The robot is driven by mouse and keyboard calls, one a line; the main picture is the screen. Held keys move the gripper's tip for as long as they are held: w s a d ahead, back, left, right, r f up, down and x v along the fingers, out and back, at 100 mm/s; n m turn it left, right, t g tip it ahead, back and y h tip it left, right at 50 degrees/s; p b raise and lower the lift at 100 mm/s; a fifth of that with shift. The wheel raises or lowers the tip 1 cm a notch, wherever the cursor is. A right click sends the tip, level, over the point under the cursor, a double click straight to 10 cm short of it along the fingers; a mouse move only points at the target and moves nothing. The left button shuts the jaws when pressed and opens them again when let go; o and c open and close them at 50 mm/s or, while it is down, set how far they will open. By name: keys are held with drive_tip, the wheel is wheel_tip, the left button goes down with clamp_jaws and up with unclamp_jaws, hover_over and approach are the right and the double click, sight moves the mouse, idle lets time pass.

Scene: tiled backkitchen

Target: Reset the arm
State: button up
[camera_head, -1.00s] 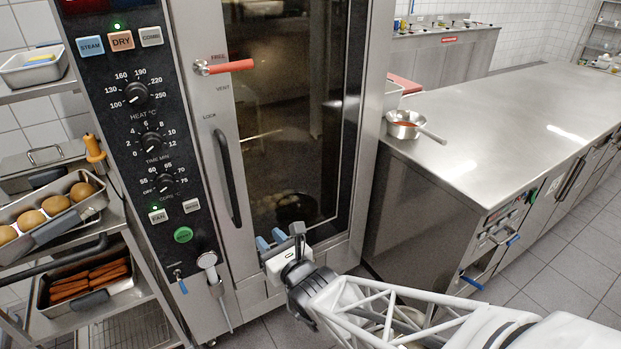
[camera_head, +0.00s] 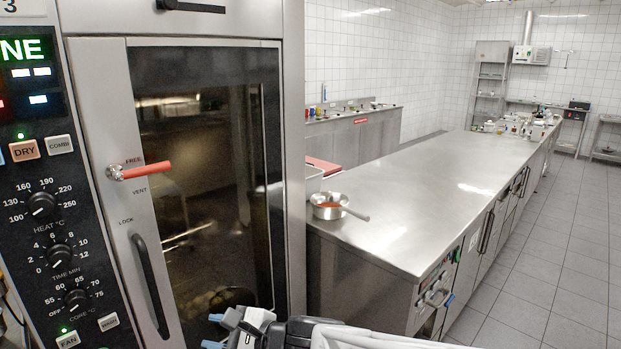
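My gripper (camera_head: 224,331) is at the bottom of the head view, in front of the lower part of the oven door. Its two blue-tipped fingers point left and stand apart, with nothing seen between them. The arm runs from it to the bottom right, and most of it is cut off by the picture's lower edge. I cannot tell from this view how far the gripper is from the door glass.
The tall oven (camera_head: 204,180) has a closed glass door, a red-handled lever (camera_head: 146,170) and a black handle (camera_head: 150,285). A long steel counter (camera_head: 400,215) stands to the right, with a saucepan (camera_head: 328,212) near its corner. Tiled floor (camera_head: 545,280) is clear at right.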

drive_tip(key=s+d+r+n+h, duration=0.1)
drive_tip(key=s+d+n+h, duration=0.2)
drive_tip(key=d, duration=0.8)
drive_tip(key=s+d+r+n+g+h, duration=0.1)
drive_tip(key=d+n+h, duration=0.5)
drive_tip(key=d, duration=0.6)
drive_tip(key=s+d+r+n+g+h, duration=0.1)
drive_tip(key=s+d+n+h, duration=0.3)
drive_tip(key=d, duration=0.7)
drive_tip(key=shift+s+d+r+n+h, duration=0.25)
drive_tip(key=shift+s+r+n+h, duration=0.15)
drive_tip(key=shift+s+r+h, duration=0.6)
